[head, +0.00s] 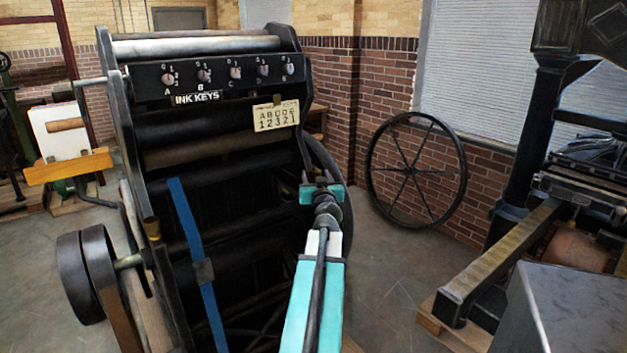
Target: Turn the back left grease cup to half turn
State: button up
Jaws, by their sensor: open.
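The black hand press (125,150) fills the left half of the head view. A small brass-coloured fitting (152,229) sits low on its left side frame, near the shaft of the flywheel pulley; I cannot tell whether it is a grease cup. No back left grease cup can be made out for certain, and the back of the press is mostly hidden. My gripper (318,180) is open and empty at the end of my teal arm. In the picture it overlaps the right side frame of the press, below the card, and touches nothing that I can make out.
An INK KEYS panel (147,76) with several small knobs spans the press top; a card (276,116) hangs below. A blue strap (190,230) crosses the rollers. A spoked wheel (415,171) leans on the brick wall. Another press (520,160) stands right, with bare floor (390,270) between.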

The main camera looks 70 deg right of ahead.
jog(key=shift+s+a, duration=0.1)
jog(key=b+v, duration=0.2)
jog(key=v, duration=0.3)
jog(key=shift+s+a+f, duration=0.1)
jog(key=shift+s+a, duration=0.1)
jog(key=shift+a, duration=0.1)
jog(key=a+b, duration=0.1)
jog(key=b, duration=0.2)
jog(key=shift+s, duration=0.15)
jog(key=a+b, duration=0.1)
jog(key=b, duration=0.3)
jog(key=shift+s, duration=0.35)
jog(key=shift+b+v, duration=2.8)
jog(key=shift+b, duration=2.9)
